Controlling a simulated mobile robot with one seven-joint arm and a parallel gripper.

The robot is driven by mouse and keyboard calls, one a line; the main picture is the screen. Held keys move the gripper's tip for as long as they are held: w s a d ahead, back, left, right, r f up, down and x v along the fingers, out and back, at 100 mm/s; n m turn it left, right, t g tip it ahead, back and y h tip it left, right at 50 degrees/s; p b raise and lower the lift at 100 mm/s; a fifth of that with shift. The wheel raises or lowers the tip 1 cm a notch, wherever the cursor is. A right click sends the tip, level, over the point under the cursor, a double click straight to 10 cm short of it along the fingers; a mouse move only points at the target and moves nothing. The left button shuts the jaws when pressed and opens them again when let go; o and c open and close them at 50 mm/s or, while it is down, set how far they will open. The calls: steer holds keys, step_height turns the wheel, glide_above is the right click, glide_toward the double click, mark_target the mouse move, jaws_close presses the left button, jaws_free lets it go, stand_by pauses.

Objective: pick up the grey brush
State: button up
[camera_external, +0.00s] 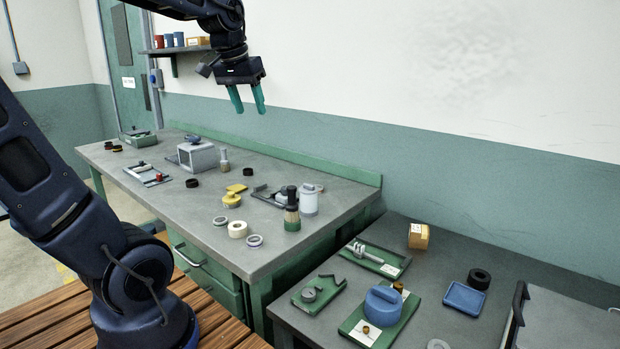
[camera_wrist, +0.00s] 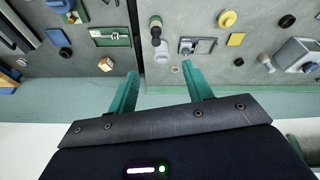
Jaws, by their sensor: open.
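My gripper (camera_external: 247,108) is open and empty, high above the back of the grey workbench, with its teal fingers pointing down. In the wrist view my gripper (camera_wrist: 160,72) has its fingers apart with nothing between them. A small upright brush-like thing (camera_external: 224,160), greyish above and tan below, stands beside the grey box; it seems to show in the wrist view too (camera_wrist: 266,62). Which one is the grey brush is unclear.
A white canister (camera_external: 309,199) stands right beside the larger brush. A grey box (camera_external: 198,157), yellow parts (camera_external: 232,200) and several rings lie on the bench (camera_external: 268,172). A second table (camera_external: 440,265) at right holds green trays and a blue part (camera_external: 383,306). The wall rises behind.

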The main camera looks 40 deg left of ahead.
steer(key=w+a+r+n+g, duration=0.1)
steer(key=w+a+r+n, duration=0.15)
steer(key=w+a, duration=1)
steer(key=n+g, duration=0.3)
steer(key=n, duration=0.7)
glide_above(224, 161)
steer(key=f, duration=1.6)
steer(key=w+f, duration=0.1)
steer(key=f, duration=0.6)
steer(key=shift+a+f, duration=0.2)
steer(key=shift+f, duration=0.2)
steer(key=shift+s+a+f, duration=0.1)
steer(key=shift+a+f, duration=0.1)
steer(key=shift+f, duration=0.25)
step_height(224, 161, down, 10)
steer(key=shift+a+f, duration=0.1)
jaws_close()
